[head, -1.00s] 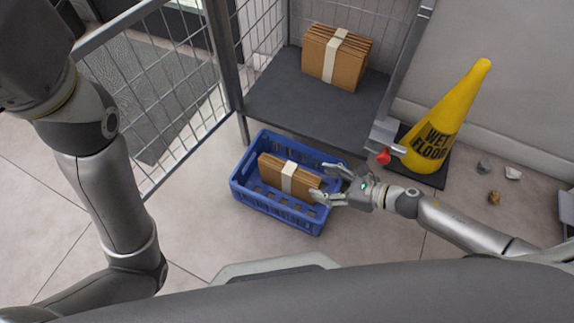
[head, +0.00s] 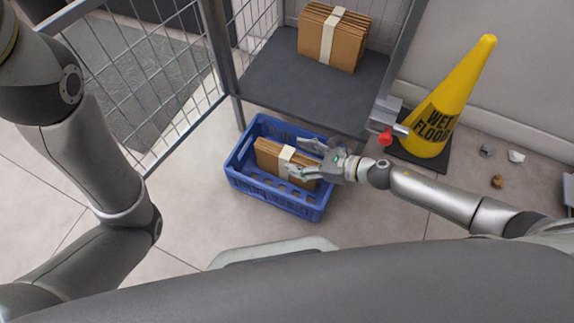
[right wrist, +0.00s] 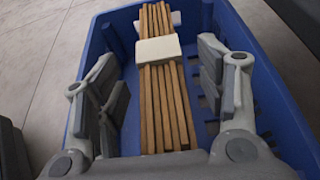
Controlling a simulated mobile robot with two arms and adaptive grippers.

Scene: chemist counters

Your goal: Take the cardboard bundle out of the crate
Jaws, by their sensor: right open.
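The cardboard bundle (head: 268,157), brown sheets with a pale band around the middle, stands on edge inside the blue crate (head: 273,203) on the floor. In the right wrist view the bundle (right wrist: 166,105) runs lengthwise between the two fingers, with the crate (right wrist: 268,62) around it. My right gripper (head: 303,158) is open over the right part of the bundle. In the right wrist view the gripper (right wrist: 163,100) has a finger on either side of it, with a gap at the right finger. The left arm shows at the left, but its gripper is out of view.
A second banded cardboard bundle (head: 334,36) stands on a dark platform (head: 290,90) behind the crate. A yellow wet floor cone (head: 446,105) stands at the right, beside a red knob (head: 385,136). Small crumpled bits lie on the floor. A wire mesh panel (head: 165,75) is at the left.

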